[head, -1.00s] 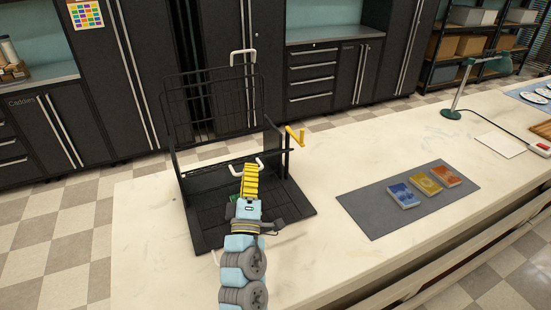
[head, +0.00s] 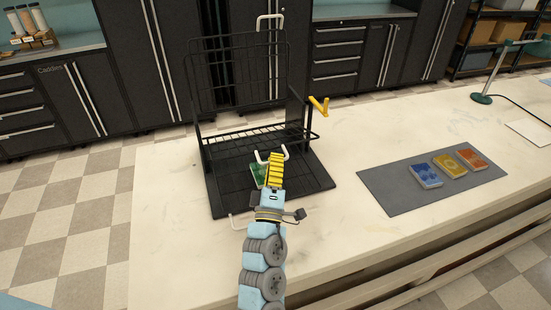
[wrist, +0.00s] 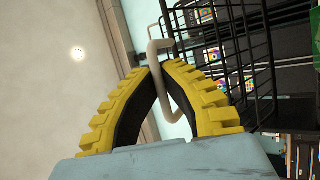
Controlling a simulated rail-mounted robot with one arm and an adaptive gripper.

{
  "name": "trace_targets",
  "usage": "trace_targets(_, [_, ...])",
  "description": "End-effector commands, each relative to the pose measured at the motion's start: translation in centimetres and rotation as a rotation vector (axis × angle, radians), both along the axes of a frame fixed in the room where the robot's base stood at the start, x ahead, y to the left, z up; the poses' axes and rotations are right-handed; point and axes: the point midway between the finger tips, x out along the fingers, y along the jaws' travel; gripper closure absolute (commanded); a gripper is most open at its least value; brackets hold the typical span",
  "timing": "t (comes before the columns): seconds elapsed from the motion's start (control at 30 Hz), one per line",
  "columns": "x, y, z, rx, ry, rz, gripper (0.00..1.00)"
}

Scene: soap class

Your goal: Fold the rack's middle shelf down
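The black wire rack (head: 203,110) stands on the pale counter. Its upper wire panel stands upright at the back, with a white handle (head: 270,18) at its top. The middle shelf (head: 235,144) slants out low over the rack's base (head: 318,185), and its white handle (head: 285,152) is at my gripper (head: 277,155). In the wrist view the yellow fingers of my gripper (wrist: 157,66) come together at the tips on the white handle bar (wrist: 154,48). Part of the handle is hidden behind the fingers. A green packet (head: 258,172) lies in the base, partly covered by my gripper.
A yellow lever (head: 318,105) sticks out at the rack's right side. A white handle (head: 236,222) is at the base's front. To the right, a grey mat (head: 395,200) holds blue, yellow and orange packets. A green lamp (head: 482,98) stands farther right. Counter between rack and mat is clear.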

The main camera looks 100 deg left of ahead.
Motion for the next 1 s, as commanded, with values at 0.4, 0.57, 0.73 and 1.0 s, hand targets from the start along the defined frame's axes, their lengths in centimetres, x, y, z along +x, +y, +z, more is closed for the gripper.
trace_targets(0.4, [0.0, 0.0, 0.0, 0.001, 0.000, 0.000, 0.64])
trace_targets(0.57, [0.0, -0.5, -0.2, 0.000, 0.000, 0.000, 0.64])
trace_targets(0.73, [0.1, -1.9, -1.1, -0.003, 0.000, 0.000, 0.64])
trace_targets(1.0, [0.2, -4.7, -2.7, -0.002, 0.001, -0.001, 0.64])
